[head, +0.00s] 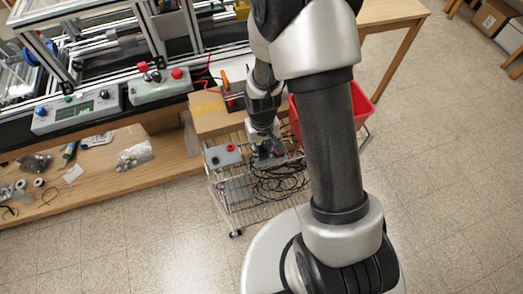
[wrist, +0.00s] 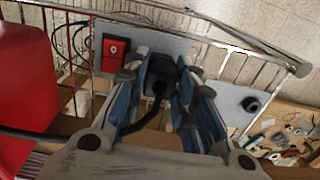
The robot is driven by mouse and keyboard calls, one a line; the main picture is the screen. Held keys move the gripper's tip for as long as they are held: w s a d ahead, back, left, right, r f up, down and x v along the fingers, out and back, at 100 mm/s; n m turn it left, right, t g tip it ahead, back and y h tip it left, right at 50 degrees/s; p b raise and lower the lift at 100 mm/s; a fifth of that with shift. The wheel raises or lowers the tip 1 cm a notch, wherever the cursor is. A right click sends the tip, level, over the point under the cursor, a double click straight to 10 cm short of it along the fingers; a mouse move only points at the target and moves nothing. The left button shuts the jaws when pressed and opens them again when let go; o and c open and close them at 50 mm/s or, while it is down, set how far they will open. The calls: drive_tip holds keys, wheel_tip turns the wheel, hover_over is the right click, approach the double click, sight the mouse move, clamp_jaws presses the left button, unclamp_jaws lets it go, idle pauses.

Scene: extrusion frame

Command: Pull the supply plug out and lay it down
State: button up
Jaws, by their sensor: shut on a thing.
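The black supply plug (wrist: 159,90) is between the blue-padded fingers of my gripper (wrist: 172,88) in the wrist view. My gripper is shut on it. Its black cable (wrist: 112,133) runs off to the left. Behind the plug is a grey panel (wrist: 145,43) with a red switch (wrist: 115,47). A dark part shows beyond the plug at the panel; I cannot tell whether the plug is still seated in it. In the head view my gripper (head: 266,152) is low over the wire cart, and the plug is too small to make out.
The wire cart (head: 226,198) holds coiled black cables (head: 282,183) and a grey box with a red button (head: 229,148). A red bin (head: 362,104) stands at its right. A wooden bench (head: 95,190) with loose parts lies to the left.

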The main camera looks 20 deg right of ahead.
sight(262, 148)
clamp_jaws()
drive_tip(key=shift+r, duration=0.1)
drive_tip(key=shift+r+p, duration=2.15)
drive_tip(key=shift+r, duration=0.75)
